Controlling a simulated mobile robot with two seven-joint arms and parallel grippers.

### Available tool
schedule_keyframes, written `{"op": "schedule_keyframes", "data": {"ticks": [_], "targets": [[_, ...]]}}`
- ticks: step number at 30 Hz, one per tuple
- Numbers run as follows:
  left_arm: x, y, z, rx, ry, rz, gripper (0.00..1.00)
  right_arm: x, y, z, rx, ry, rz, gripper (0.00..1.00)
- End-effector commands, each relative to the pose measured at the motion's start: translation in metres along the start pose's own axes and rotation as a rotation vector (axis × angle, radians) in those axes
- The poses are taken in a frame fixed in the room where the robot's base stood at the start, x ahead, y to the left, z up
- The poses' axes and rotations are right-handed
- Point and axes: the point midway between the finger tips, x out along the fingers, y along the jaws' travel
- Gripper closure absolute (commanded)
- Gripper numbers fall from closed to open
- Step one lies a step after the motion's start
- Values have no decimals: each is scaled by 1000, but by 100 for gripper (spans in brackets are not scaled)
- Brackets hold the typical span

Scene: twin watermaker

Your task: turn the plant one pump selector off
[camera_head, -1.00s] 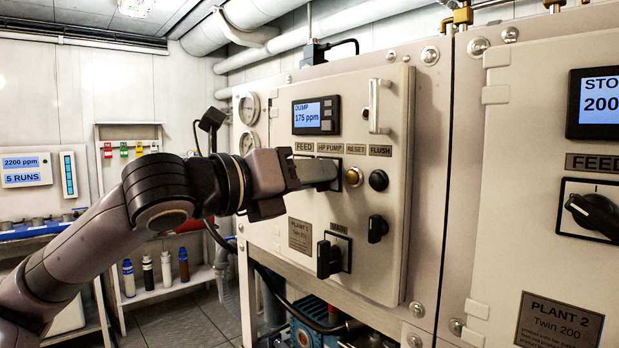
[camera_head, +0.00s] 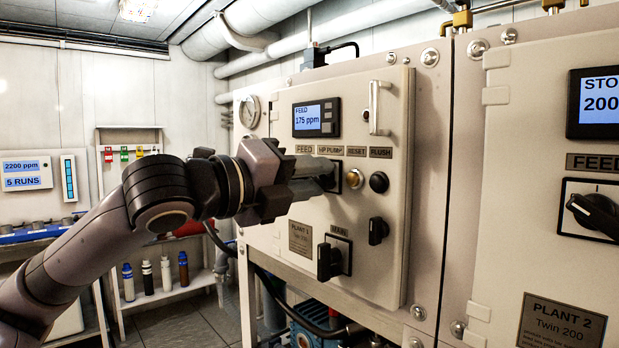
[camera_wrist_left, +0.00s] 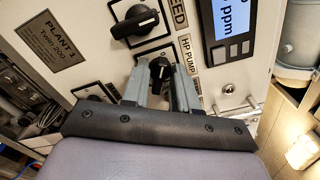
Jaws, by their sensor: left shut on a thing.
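The HP pump selector of plant one is a small black knob (camera_wrist_left: 160,68) on a plate beside the HP PUMP label (camera_wrist_left: 187,58) in the left wrist view. My left gripper (camera_head: 328,174) reaches the cabinet below the FEED and HP PUMP labels in the head view. Its two grey fingers (camera_wrist_left: 160,80) stand on either side of this knob and are shut on it. In the head view the gripper hides the knob. The black feed selector (camera_wrist_left: 135,22) is beside it, clear of the fingers. I cannot tell the knob's exact pointer position. My right gripper is not in view.
The plant one display (camera_head: 316,117) reads FEED, 175 ppm. Close by are the amber reset button (camera_head: 354,178), black flush button (camera_head: 379,181), a handle (camera_head: 379,107) and the main selector (camera_head: 328,260). Plant two's panel (camera_head: 540,120) stands at right.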

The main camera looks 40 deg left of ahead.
Motion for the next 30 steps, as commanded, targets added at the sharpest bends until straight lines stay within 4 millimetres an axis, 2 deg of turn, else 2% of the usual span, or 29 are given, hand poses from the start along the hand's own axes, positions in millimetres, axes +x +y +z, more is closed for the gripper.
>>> {"op": "schedule_keyframes", "data": {"ticks": [13, 14, 15, 25, 30], "targets": [[0, 0, 0, -14, 0, 0, 100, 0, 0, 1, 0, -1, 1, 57], [0, 0, 0, -14, 0, 0, 68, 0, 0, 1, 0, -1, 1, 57], [0, 0, 0, -14, 0, 0, 62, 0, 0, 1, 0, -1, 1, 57], [-2, 1, 0, -12, -1, -1, 62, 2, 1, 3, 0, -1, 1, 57], [-16, 3, -2, -13, -3, -3, 62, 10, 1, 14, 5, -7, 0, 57]]}}
